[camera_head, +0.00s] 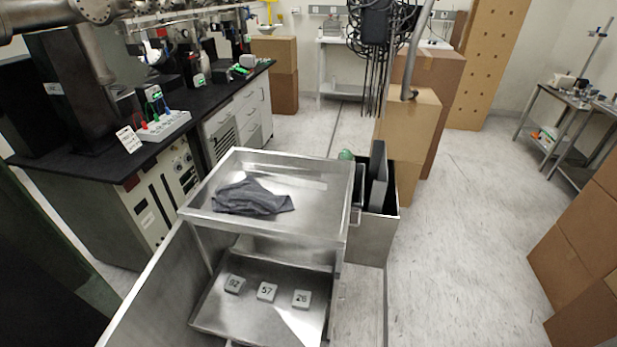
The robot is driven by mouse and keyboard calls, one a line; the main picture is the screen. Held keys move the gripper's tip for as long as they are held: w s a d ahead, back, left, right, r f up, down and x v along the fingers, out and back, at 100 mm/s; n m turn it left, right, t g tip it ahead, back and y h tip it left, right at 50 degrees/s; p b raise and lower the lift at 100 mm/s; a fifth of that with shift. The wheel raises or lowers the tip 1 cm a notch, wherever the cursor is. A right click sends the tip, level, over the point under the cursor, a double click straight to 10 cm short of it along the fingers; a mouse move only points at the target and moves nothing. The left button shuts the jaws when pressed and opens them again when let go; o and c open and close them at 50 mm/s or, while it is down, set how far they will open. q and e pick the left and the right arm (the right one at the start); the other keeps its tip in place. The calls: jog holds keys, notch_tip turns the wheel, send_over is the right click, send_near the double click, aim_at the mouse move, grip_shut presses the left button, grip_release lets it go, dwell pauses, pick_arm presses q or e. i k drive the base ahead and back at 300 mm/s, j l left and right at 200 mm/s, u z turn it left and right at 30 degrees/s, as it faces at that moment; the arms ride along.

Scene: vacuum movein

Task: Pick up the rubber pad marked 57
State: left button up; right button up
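The pad marked 57 (267,291) is a small light-grey block with dark digits on its top. It lies flat on the lower shelf (245,328) of a metal cart, in the middle of a row of three. The pad marked 92 (234,284) lies to its left, and a pad that seems to read 26 (301,299) to its right. Gaps separate the pads. Neither of my grippers shows in this view.
A grey cloth (252,198) lies on the cart's upper tray (325,215), above and behind the pads. An open metal bin (372,240) with dark panels stands at the cart's right. A black-topped bench (165,140) is at left. Floor at right is clear before cardboard boxes (580,250).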

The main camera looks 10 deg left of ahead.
aim_at(267, 293)
jog(key=u, duration=0.85)
